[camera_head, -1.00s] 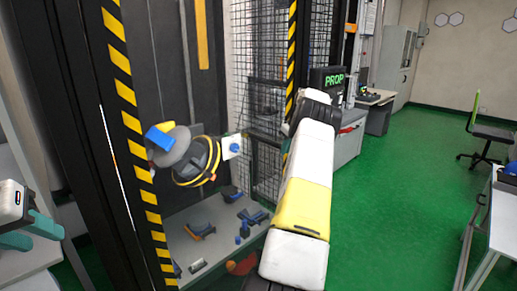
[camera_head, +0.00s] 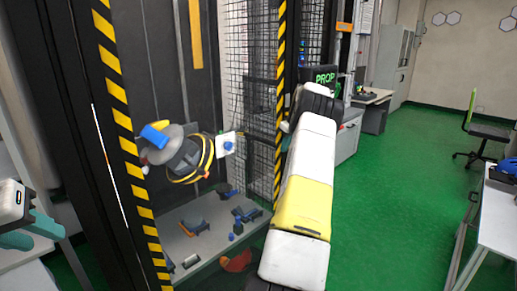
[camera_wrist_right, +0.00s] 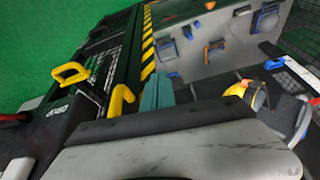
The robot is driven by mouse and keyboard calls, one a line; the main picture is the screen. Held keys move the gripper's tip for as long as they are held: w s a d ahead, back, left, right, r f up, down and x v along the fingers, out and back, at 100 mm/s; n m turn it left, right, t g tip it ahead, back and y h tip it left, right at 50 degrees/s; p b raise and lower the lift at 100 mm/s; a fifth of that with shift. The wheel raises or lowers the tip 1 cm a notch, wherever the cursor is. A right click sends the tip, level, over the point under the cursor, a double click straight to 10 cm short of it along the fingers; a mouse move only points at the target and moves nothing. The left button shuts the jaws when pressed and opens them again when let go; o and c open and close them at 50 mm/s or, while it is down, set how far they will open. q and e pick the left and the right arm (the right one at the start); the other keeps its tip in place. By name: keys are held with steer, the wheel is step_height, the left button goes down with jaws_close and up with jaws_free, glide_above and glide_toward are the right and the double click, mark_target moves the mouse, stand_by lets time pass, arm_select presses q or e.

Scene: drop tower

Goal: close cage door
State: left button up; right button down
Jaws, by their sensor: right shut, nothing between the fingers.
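The drop tower stands open at the front, with a striped post (camera_head: 277,130) on its right. In the right wrist view, a dark-framed mesh panel (camera_wrist_right: 105,66), seemingly the cage door, lies left of the striped post. A yellow handle (camera_wrist_right: 70,73) is beside it. My right gripper's teal fingers (camera_wrist_right: 157,92) are shut and empty, near the striped post; I cannot tell whether they touch the panel. My left gripper (camera_head: 32,232) is open and empty at the lower left.
A round weight with yellow bands (camera_head: 190,158) hangs inside the tower. Several blue and dark tools lie on the tower floor (camera_head: 205,225). Green floor is free to the right, before a white table (camera_head: 497,220).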

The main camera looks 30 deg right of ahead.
steer(key=v, duration=0.8)
steer(key=shift+s+d+r, duration=0.15)
steer(key=shift+d+r, duration=0.1)
